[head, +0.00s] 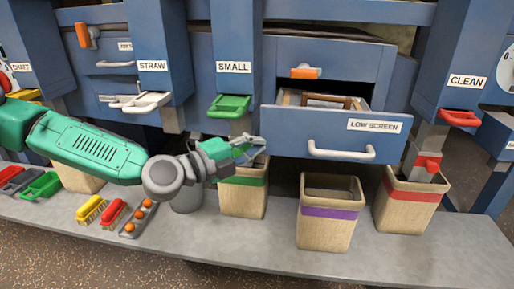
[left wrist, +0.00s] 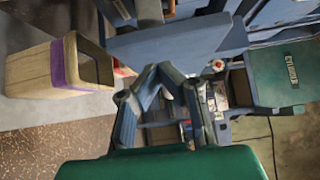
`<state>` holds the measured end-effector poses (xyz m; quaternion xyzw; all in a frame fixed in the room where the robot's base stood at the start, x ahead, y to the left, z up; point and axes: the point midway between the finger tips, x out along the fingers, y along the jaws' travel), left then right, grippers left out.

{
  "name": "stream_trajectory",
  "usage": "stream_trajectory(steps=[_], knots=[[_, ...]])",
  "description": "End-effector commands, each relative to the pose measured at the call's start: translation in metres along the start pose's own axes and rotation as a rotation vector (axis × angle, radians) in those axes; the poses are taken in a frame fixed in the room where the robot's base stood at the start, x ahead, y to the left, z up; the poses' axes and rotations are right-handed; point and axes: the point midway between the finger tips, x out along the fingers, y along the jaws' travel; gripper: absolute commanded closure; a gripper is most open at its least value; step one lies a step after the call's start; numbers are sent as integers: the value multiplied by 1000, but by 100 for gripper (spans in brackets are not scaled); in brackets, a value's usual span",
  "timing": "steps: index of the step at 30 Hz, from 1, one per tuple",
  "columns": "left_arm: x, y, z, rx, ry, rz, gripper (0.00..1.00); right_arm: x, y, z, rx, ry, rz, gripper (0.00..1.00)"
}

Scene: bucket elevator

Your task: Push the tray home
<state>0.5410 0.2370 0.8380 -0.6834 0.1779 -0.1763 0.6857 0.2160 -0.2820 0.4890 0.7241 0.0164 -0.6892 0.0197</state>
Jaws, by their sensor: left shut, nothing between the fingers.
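The tray is a blue drawer (head: 290,133) labelled LOW SCREEN, with a white bar handle (head: 341,152). It stands pulled out of the blue machine in the head view, with its open top showing. My left gripper (head: 262,146) is shut and empty, close by the left end of the drawer front. I cannot tell whether it touches the drawer. In the left wrist view my left fingers (left wrist: 165,75) point toward a blue panel (left wrist: 185,45), which looks like the drawer front. My right gripper is not in view.
Several bins stand on the grey shelf (head: 275,257) below, including a purple-banded bin (head: 325,232) under the drawer and a green-banded bin (head: 243,202) under my left gripper. An orange latch (head: 305,72) sits above the drawer. Brushes (head: 113,211) lie on the shelf at left.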

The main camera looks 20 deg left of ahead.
Motion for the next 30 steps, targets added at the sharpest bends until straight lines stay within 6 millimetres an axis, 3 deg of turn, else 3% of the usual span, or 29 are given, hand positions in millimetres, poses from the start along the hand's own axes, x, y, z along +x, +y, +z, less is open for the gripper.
stream_trajectory(steps=[6, 17, 24, 30], knots=[[10, 1, 14, -2, -1, -2, 100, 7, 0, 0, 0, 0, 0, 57], [13, 0, 14, 1, 1, -1, 100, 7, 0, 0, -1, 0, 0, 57], [39, 0, 39, 5, 1, -2, 100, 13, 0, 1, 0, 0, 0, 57], [44, 0, 46, -1, 1, -1, 100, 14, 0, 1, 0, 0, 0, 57]])
